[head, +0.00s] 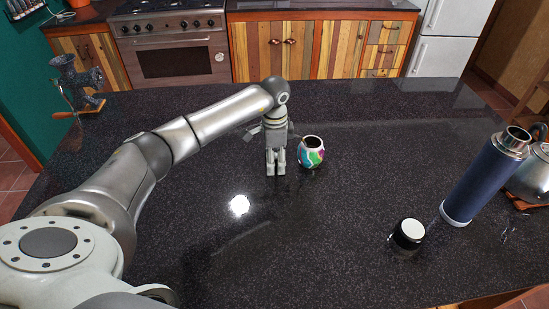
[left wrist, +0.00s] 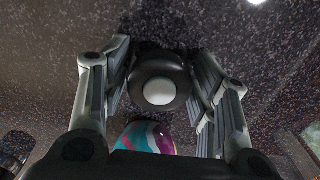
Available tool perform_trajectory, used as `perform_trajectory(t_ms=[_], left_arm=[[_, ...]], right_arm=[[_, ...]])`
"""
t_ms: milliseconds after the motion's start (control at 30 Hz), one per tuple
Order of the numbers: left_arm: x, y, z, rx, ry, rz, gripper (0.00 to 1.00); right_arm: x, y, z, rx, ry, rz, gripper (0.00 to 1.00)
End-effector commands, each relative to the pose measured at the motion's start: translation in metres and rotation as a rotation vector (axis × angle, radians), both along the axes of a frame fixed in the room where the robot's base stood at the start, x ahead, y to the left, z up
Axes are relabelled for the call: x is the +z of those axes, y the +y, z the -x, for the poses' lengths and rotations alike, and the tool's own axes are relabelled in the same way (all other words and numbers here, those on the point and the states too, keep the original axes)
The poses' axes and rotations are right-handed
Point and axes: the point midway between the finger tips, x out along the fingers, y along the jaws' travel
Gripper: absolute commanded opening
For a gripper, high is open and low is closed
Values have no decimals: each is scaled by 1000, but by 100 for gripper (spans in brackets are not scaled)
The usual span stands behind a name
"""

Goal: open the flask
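The flask (head: 478,185) is a dark blue cylinder with a steel top and a pale base, standing upright at the right in the head view. Its steel mouth (head: 517,136) looks open, with a brownish inside. My left gripper (head: 275,171) points down over the middle of the table, far left of the flask. In the left wrist view, a round black lid with a white centre (left wrist: 157,92) lies between its fingers, which appear to press on both sides. My right gripper is out of view.
A colourful cup (head: 311,153) stands close right of my left gripper. A black and white jar or cap (head: 408,236) stands left of the flask. A kettle (head: 530,180) is at the right edge, a grinder (head: 78,82) at the far left. The table's middle front is clear.

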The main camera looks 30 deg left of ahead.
Motion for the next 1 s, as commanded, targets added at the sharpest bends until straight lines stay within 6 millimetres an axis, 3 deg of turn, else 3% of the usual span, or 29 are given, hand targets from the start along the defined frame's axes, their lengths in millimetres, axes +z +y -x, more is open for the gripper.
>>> perform_trajectory(t_ms=[467, 1000], left_arm=[[9, 0, -1, 0, -2, 0, 64], [110, 0, -1, 1, -3, 0, 64]], right_arm=[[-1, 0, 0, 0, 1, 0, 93], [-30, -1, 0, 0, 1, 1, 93]])
